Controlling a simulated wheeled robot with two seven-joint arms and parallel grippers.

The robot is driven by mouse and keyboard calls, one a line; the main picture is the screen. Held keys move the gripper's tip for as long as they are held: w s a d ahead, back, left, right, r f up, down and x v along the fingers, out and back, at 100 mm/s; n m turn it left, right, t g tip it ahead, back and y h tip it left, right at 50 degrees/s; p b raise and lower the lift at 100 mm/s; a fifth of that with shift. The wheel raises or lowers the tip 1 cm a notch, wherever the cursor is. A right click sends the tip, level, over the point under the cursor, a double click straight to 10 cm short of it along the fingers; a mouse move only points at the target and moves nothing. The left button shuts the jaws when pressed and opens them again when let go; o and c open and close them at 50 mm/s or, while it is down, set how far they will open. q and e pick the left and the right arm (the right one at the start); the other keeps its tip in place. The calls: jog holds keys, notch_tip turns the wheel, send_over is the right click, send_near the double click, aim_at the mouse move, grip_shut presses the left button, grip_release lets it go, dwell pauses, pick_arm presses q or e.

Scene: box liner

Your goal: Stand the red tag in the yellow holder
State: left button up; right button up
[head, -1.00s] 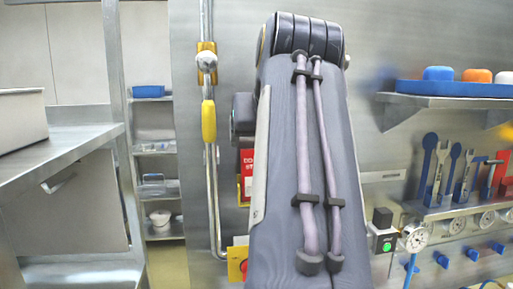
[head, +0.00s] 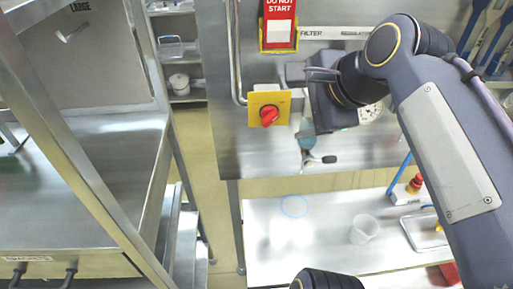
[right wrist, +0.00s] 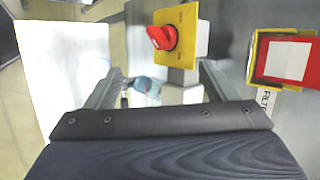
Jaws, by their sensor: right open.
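The red tag (head: 279,10) has a white panel and lettering reading DO NOT START. It stands upright in the yellow holder (head: 279,48) on the steel panel, at the top of the head view. In the right wrist view the tag (right wrist: 288,60) and the holder (right wrist: 253,55) are at the right edge. My right gripper (head: 300,98) is below and slightly right of the holder, apart from it. In the right wrist view its two fingers (right wrist: 160,70) are spread with nothing held between them. My left gripper is out of view.
A yellow plate with a red rotary switch (head: 268,114) is on the panel close to my right gripper. A lower bench (head: 275,235) carries a clear cup (head: 363,229) and a metal tray (head: 428,236). A steel table (head: 95,190) stands at the left.

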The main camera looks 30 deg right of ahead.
jog(key=s+a+f+n+g+y, duration=0.1)
jog(key=a+f+n, duration=0.4)
jog(key=f+n, duration=0.5)
jog(key=s+a+f+n+g+y, duration=0.2)
jog(key=s+a+f+n, duration=0.3)
jog(key=f+n, duration=0.4)
notch_tip(320, 180, down, 2)
jog(key=shift+a+f+n+y, duration=0.1)
jog(key=shift+a+n+y, duration=0.25)
jog(key=shift+y, duration=0.25)
